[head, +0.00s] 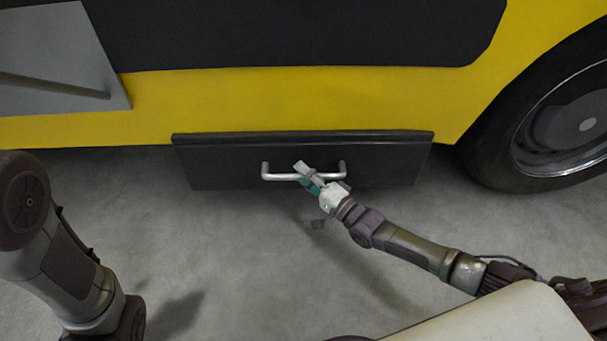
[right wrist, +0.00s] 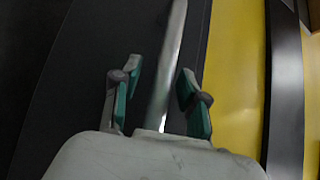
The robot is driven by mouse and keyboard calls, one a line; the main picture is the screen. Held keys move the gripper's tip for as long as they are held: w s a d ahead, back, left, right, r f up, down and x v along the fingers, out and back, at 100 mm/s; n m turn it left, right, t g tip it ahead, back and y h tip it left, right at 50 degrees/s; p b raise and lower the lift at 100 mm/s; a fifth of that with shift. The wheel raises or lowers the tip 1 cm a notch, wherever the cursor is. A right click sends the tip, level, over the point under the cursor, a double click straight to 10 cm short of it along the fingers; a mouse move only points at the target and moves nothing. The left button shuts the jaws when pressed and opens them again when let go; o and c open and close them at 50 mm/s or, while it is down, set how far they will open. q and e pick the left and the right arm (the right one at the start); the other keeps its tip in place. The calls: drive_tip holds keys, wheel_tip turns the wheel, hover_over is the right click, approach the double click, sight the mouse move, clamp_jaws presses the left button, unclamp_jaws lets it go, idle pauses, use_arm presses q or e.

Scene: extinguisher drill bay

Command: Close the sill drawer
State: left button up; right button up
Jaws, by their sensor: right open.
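The sill drawer (head: 225,165) is a wide dark panel low on the yellow vehicle's side, with a thin top ledge showing. Any gap behind its front is too small to judge. A silver bar handle (head: 276,177) runs across its front. My right gripper (head: 309,175) is at the middle of the handle. In the right wrist view the handle (right wrist: 172,60) runs between the two open green-padded fingers (right wrist: 157,88), with space on both sides. My left arm shows at the left, but its gripper is out of view.
The yellow vehicle body (head: 300,95) rises above the drawer. A wheel (head: 560,125) stands to the right. A grey panel (head: 60,60) is at upper left. The grey concrete floor (head: 240,260) in front of the drawer is clear.

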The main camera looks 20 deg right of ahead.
drive_tip(key=shift+s, duration=0.2)
drive_tip(key=v, duration=1.1)
drive_tip(key=shift+s+d, duration=0.25)
